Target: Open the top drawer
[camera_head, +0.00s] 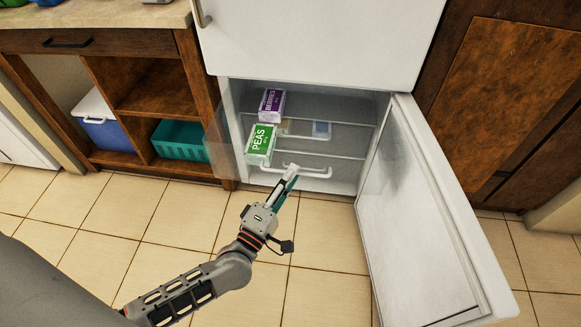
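A freezer compartment (238,98) stands open below a white upper door, its own door (420,220) swung out to the right. Inside is a wire-and-clear drawer or shelf with a white bar handle (318,174) along its front. A green PEAS box (261,143) and a purple BERRIES box (271,105) rest in it. My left gripper (289,176) reaches in from below, its fingertips at the left part of the white handle. The fingers overlap there, so I cannot tell whether they are closed around it. My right gripper is not in view.
A wooden counter (95,14) at the left has a drawer (90,42) with a black handle. Its open shelves hold a blue-and-white cooler (102,130) and a teal basket (180,142). The tiled floor (85,235) is clear; the open freezer door blocks the right.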

